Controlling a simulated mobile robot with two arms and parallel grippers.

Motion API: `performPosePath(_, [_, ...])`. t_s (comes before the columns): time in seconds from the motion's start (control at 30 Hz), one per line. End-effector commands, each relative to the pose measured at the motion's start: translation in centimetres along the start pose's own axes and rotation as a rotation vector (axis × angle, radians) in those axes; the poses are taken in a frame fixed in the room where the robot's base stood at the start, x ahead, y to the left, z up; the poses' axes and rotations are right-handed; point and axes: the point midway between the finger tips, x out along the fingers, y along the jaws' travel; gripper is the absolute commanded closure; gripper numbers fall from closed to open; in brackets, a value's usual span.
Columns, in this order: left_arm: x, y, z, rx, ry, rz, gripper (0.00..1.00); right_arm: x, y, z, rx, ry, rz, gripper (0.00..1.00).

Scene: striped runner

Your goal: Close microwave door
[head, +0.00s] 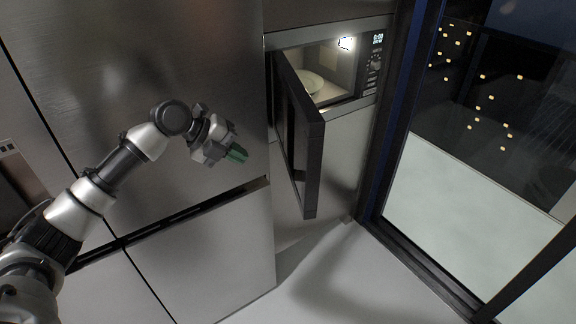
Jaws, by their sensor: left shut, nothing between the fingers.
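The microwave (346,68) is built into the cabinet at the upper middle of the head view. Its inside is lit and a pale round plate (311,82) shows in it. The microwave door (299,140) is hinged at the left and stands wide open, sticking out toward me. My left gripper (237,154) is shut and empty, with green at its fingertips. It is to the left of the door, in front of the steel fridge panel, and apart from the door in the picture. My right gripper is not in view.
Large steel fridge doors (200,60) fill the left, with a lower panel (205,255) below. A dark-framed window (480,150) stands to the right, with lights in the dark beyond. The pale floor (340,285) in front of the microwave is clear.

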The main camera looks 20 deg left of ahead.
Motion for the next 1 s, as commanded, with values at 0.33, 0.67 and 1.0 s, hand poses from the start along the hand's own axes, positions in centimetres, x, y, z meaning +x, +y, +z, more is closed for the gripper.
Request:
performPosePath(0.33, [2.3, -1.3, -1.1, 0.080, 0.033, 0.000, 1.00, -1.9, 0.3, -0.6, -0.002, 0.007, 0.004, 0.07])
performPosePath(0.67, [9.1, -1.6, -1.3, 0.079, 0.030, -0.002, 1.00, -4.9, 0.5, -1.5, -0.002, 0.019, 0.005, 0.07])
performPosePath(1.0, [11.7, -3.6, -1.4, 0.079, 0.027, 0.000, 1.00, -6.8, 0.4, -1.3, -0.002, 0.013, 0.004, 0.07])
